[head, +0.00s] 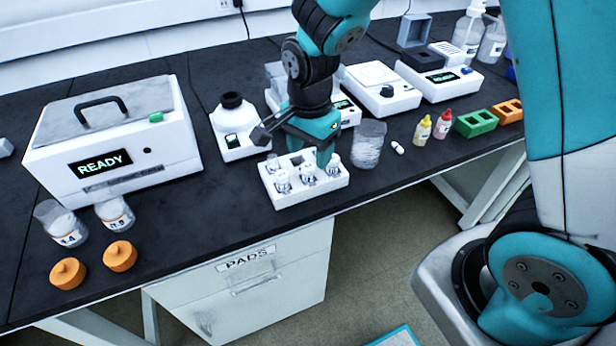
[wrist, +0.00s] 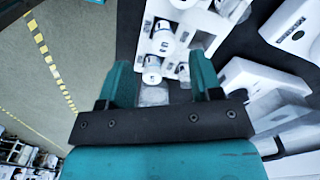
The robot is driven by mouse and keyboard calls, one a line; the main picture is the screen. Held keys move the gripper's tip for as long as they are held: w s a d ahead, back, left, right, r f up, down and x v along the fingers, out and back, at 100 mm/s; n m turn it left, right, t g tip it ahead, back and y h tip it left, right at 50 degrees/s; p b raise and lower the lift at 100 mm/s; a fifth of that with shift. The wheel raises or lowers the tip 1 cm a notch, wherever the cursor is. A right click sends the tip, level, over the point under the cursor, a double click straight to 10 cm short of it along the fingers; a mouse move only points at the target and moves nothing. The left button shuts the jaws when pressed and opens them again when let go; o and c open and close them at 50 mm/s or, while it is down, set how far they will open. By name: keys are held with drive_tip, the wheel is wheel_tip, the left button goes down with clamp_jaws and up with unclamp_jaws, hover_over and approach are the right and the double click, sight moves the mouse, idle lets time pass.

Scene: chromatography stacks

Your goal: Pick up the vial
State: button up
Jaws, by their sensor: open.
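Several small clear vials with white caps stand in a white rack (head: 335,181) near the bench's front edge. One vial (head: 282,183) is at the rack's front left, another vial (head: 308,172) in the middle, another (head: 333,162) at the right. My gripper (head: 308,146) is over the back of the rack, open, and hides part of it. In the wrist view my gripper (wrist: 160,68) has its fingers apart; a vial (wrist: 151,77) shows between them, with a vial (wrist: 162,41) beyond. I cannot tell whether the fingers touch any vial.
A clear beaker (head: 368,146) stands right of the rack, with a small white cylinder (head: 397,147) lying beside it. A READY box (head: 110,150) is at left. Bench between box and rack is mostly clear.

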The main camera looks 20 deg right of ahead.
sight(308, 166)
drive_tip(key=shift+w+a+f, duration=0.15)
drive_tip(key=shift+f, duration=2.6)
drive_tip(key=c, duration=1)
drive_tip(key=shift+r, duration=0.1)
